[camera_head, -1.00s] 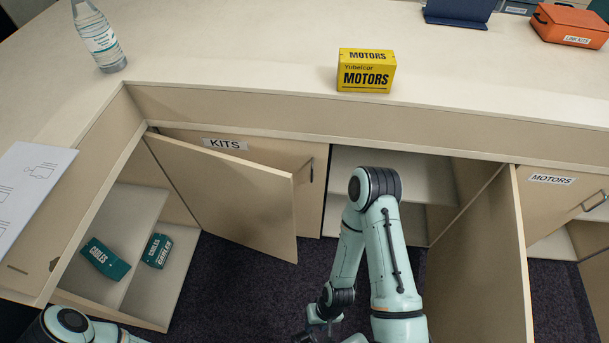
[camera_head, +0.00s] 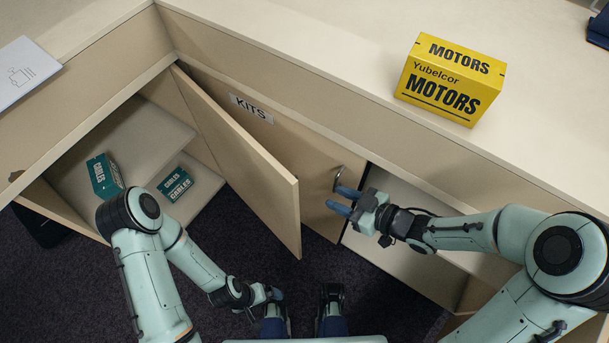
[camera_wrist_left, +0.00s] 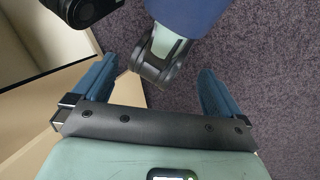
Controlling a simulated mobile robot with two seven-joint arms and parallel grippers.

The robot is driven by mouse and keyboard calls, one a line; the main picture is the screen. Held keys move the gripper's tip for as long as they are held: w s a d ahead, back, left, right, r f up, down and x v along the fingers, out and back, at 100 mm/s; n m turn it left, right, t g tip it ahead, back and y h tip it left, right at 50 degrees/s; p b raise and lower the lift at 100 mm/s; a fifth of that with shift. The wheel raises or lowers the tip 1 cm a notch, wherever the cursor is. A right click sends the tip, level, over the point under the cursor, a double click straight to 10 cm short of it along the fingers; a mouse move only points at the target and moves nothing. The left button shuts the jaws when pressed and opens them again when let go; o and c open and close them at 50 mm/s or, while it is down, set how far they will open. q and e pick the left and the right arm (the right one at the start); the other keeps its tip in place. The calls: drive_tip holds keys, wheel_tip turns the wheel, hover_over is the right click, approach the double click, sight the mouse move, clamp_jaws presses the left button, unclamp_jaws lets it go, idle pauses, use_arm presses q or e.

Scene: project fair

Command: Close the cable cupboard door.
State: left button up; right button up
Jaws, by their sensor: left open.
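The cable cupboard (camera_head: 130,145) stands open at the left, its shelves showing. Its door (camera_head: 240,160) is hinged near the inner corner. It stands swung out, its free edge in front of the KITS front. My left gripper (camera_head: 272,293) is low over the carpet, below the door's free edge and apart from it. The left wrist view shows its blue fingers (camera_wrist_left: 156,68) spread, with no object held. My right gripper (camera_head: 338,198) has its two fingers apart, close by the KITS handle (camera_head: 338,178); whether they touch it I cannot tell.
Two green CABLES boxes (camera_head: 103,176) (camera_head: 176,184) sit on the cupboard's shelves. The KITS front (camera_head: 290,135) is closed. Right of it is an open compartment (camera_head: 395,250). Dark carpet (camera_head: 60,290) is free below.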

use_arm(q)
drive_tip(key=shift+t, duration=0.5)
drive_tip(key=w+f+b, duration=0.2)
drive_tip(key=f+b, duration=0.1)
drive_tip(key=shift+w+a+f, duration=0.15)
drive_tip(key=shift+w+a, duration=0.1)
drive_tip(key=shift+a, duration=0.15)
use_arm(e)
drive_tip(key=x, duration=1.2)
drive_tip(key=shift+a+f, duration=0.2)
drive_tip(key=shift+a, duration=0.2)
drive_tip(key=shift+w, duration=0.1)
clamp_jaws()
